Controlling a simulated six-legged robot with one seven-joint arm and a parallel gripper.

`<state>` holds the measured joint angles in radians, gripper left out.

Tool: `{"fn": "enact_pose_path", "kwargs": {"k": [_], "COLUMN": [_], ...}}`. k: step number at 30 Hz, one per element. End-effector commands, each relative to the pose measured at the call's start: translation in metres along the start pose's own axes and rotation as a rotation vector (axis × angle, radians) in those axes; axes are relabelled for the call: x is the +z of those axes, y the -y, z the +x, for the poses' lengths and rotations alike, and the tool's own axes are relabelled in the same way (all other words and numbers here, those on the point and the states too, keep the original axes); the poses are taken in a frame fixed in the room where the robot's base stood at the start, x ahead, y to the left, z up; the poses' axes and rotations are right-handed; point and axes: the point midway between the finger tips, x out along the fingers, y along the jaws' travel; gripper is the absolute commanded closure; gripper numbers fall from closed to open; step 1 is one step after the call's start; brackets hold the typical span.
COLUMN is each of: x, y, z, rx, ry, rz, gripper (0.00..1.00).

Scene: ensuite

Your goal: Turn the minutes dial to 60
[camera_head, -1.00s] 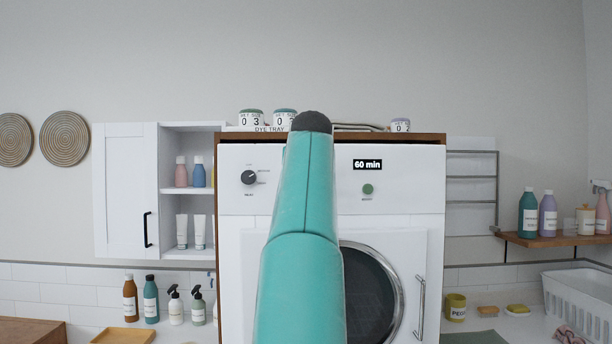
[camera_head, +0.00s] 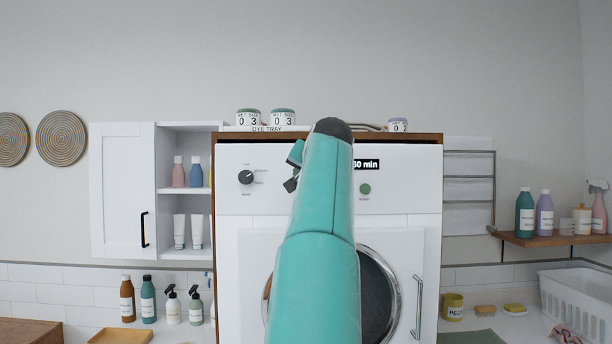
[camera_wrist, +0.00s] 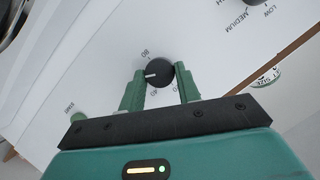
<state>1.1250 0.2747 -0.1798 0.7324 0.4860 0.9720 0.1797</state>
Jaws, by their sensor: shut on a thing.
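The minutes dial (camera_wrist: 161,68) is a dark round knob on the white front panel. In the wrist view my gripper (camera_wrist: 158,82) has its two green fingers on either side of the dial, shut on it. The dial's white pointer mark faces picture left; the small numbers around it are rotated and partly hidden, so I cannot tell exactly which one it meets. In the head view my arm hides the dial. The black display (camera_head: 368,164) reads "60 min", its first digit partly covered by my arm.
Another dark dial (camera_head: 246,177), with temperature-like labels, sits on the panel's left. A green button (camera_head: 364,189) is below the display. The machine (camera_head: 408,230) has a round door and a handle (camera_head: 417,308). Labelled tubs (camera_head: 283,117) stand on top. An open shelf cabinet (camera_head: 184,218) is at left.

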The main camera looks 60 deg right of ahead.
Motion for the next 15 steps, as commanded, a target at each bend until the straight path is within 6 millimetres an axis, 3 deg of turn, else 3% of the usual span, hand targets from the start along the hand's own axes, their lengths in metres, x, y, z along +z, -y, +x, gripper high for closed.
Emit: {"fn": "enact_pose_path", "kwargs": {"k": [7,8,10,15], "x": [0.0001,0.0001,0.0,0.0], "y": [0.0006,0.0006,0.0006,0.0003], "z": [-0.0004,-0.0003,-0.0004,-0.0002], "rx": [-0.001,-0.001,-0.001,0.0], "ry": [0.0,0.0,0.0,0.0], "rz": [-0.001,-0.001,-0.001,-0.001], "gripper": [0.9,0.61,0.47,0.45]}}
